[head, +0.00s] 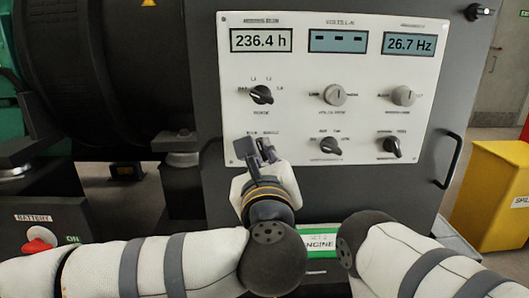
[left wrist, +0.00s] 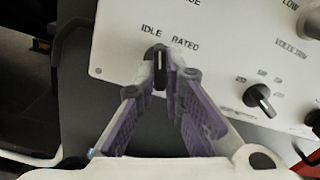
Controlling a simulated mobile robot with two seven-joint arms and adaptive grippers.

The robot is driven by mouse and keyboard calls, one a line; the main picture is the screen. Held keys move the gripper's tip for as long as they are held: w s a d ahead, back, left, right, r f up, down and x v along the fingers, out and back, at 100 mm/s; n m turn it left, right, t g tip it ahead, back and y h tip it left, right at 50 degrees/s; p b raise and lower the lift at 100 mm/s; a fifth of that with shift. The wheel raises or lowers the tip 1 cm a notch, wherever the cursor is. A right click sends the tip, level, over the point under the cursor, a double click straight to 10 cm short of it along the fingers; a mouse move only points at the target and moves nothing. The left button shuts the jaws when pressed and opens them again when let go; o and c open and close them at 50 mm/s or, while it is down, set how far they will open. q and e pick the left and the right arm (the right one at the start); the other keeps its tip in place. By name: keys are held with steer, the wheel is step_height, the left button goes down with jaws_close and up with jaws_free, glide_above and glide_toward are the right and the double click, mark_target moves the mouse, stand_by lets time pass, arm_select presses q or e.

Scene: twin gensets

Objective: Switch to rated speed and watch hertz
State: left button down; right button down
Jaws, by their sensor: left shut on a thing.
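The white control panel (head: 290,60) carries several dials and three displays. The hertz display (head: 410,44) reads 26.7 Hz. The speed knob (left wrist: 159,68) is black with a pale line and sits under the labels IDLE and RATED (left wrist: 170,35) in the left wrist view. My left gripper (left wrist: 162,80) is shut on this knob, a finger on each side; the pale line looks about upright, and I cannot tell which label it marks. In the head view my left gripper (head: 262,150) is at the panel's lower left and covers the knob. My right gripper is not in view.
The hours display (head: 261,40) reads 236.4 h; the volts display (head: 338,41) shows only dashes. A red battery switch (head: 38,240) is at lower left. A black door handle (head: 452,160) and a yellow bin (head: 490,190) are at right. Other knobs sit above and right of my left gripper.

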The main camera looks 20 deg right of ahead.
arm_select(q)
steer(key=m+p, duration=0.1)
steer(key=m, duration=0.2)
steer(key=r+m+p, duration=0.1)
steer(key=m+p, duration=0.1)
steer(key=m, duration=0.1)
steer(key=shift+a, duration=0.2)
steer(key=shift+w+f+m+p, duration=0.15)
steer(key=shift+m+p, duration=0.1)
steer(key=shift+m, duration=0.7)
steer(key=shift+s+f+m+p, duration=0.1)
steer(key=shift+m+p, duration=0.15)
steer(key=shift+m, duration=0.7)
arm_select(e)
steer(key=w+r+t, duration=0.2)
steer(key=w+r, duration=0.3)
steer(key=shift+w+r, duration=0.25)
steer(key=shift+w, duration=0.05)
arm_select(q)
steer(key=shift+w+a, duration=0.1)
steer(key=c, duration=1.7)
jaws_free()
steer(key=shift+f, duration=0.1)
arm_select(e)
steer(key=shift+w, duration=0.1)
arm_select(q)
steer(key=shift+f, duration=0.1)
